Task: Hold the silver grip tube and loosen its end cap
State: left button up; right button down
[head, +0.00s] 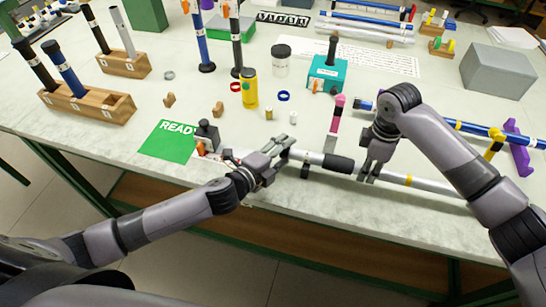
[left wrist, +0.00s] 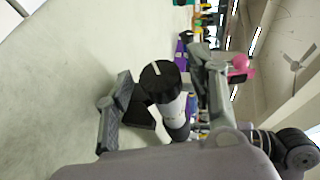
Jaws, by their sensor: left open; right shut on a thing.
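The silver grip tube (head: 310,157) lies along the front edge of the table, with a black grip sleeve (head: 338,163) and a yellow band further right. My right gripper (head: 368,168) is shut on the tube just right of the sleeve. My left gripper (head: 284,152) is open at the tube's left end. In the left wrist view the black end cap (left wrist: 160,80), with a white line on its face, sits between the spread fingers. I cannot tell whether either finger touches it. In the head view the cap is mostly hidden by the left fingers.
A green READY sheet (head: 160,148) and a small black device (head: 207,133) lie left of the left gripper. A yellow bottle (head: 250,92), teal box (head: 327,75) and pink-topped piece (head: 337,115) stand behind the tube. A purple stand (head: 517,150) is right.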

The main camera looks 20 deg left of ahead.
pick_arm(q)
jog(key=v, duration=1.1)
jog(key=shift+s+a+r, duration=0.1)
jog(key=shift+s+a, duration=0.05)
jog(key=shift+s, duration=0.1)
pick_arm(e)
jog(key=shift+f, duration=0.6)
jog(key=c, duration=1.2)
grip_release()
jog(key=shift+r, duration=0.1)
